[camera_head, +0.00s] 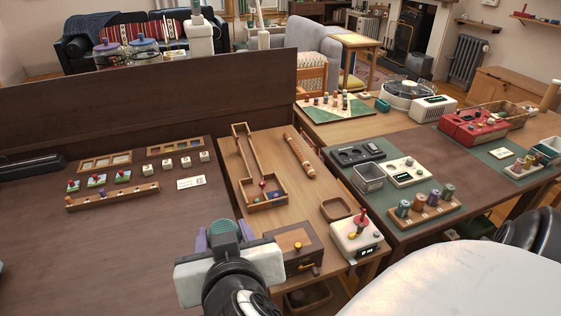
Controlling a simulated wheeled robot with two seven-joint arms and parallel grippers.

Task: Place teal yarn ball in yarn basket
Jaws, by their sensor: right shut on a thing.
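My right gripper (224,238) is at the bottom centre, left of the wooden box with drawers, seen from behind its white body. Its purple fingers are shut on a teal thing (226,229), taken to be the teal yarn ball; only its upper part shows, and its shape is partly hidden by the gripper. It is held over the dark table's near right part; its height above the top cannot be told. A basket-like container (305,297) shows low beneath the narrow table; I cannot tell whether it is the yarn basket.
The dark table (120,255) is bare at its near left. A wooden ball track (262,190), drawer box (290,250) and white joystick box (357,236) stand on the narrow table. A peg rack (422,210) lies right. A large white rounded surface fills the lower right.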

